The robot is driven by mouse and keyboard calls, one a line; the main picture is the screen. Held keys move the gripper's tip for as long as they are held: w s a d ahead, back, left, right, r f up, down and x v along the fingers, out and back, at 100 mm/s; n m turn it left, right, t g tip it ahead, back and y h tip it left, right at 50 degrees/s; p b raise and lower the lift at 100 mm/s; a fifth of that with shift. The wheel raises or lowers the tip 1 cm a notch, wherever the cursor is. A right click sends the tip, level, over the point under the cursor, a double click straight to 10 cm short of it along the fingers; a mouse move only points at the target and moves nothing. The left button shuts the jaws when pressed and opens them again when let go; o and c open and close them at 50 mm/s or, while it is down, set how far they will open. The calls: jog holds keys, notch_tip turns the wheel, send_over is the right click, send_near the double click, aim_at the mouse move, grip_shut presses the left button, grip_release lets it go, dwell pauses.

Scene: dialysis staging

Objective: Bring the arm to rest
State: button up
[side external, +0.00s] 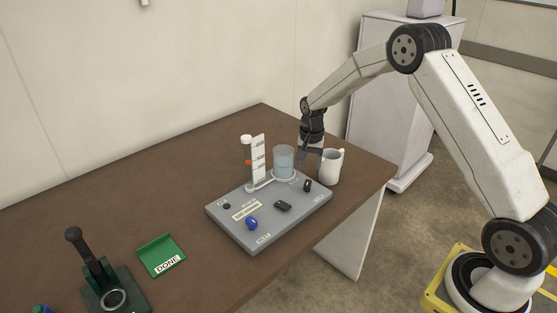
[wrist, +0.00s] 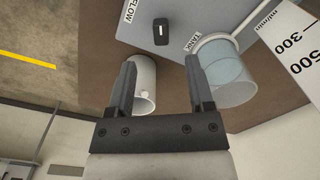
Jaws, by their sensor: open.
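My gripper (side external: 311,152) is open above the back right of the table, close behind the white pitcher (side external: 331,167) and the clear tank of bluish liquid (side external: 284,161). In the wrist view my gripper (wrist: 160,90) shows two dark fingers spread apart with nothing held between them. The pitcher (wrist: 145,82) appears beyond the fingers, mostly behind and beside the left one. The tank (wrist: 222,68) is beside the right finger. I cannot tell whether a finger touches either. The pitcher stands upright on the table.
The grey panel (side external: 257,231) carries a blue knob (side external: 252,223), dark switches and a flow column with a scale (side external: 259,158). A green DONE tray (side external: 161,256) and a dark green lever stand (side external: 119,291) are at the front left. The brown table (side external: 100,215) is bare at the back left.

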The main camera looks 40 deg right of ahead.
jog(key=s+a+r+n, duration=0.2)
jog(key=s+a+n, duration=0.1)
jog(key=s, duration=0.4)
jog(key=s+a+r+n+t, duration=0.1)
jog(key=s+a+n, duration=0.3)
jog(key=s, duration=0.4)
jog(key=s+a+r+n+t, duration=0.1)
jog(key=s+a+r+n, duration=0.3)
jog(key=s+a, duration=0.2)
jog(key=shift+s, duration=1)
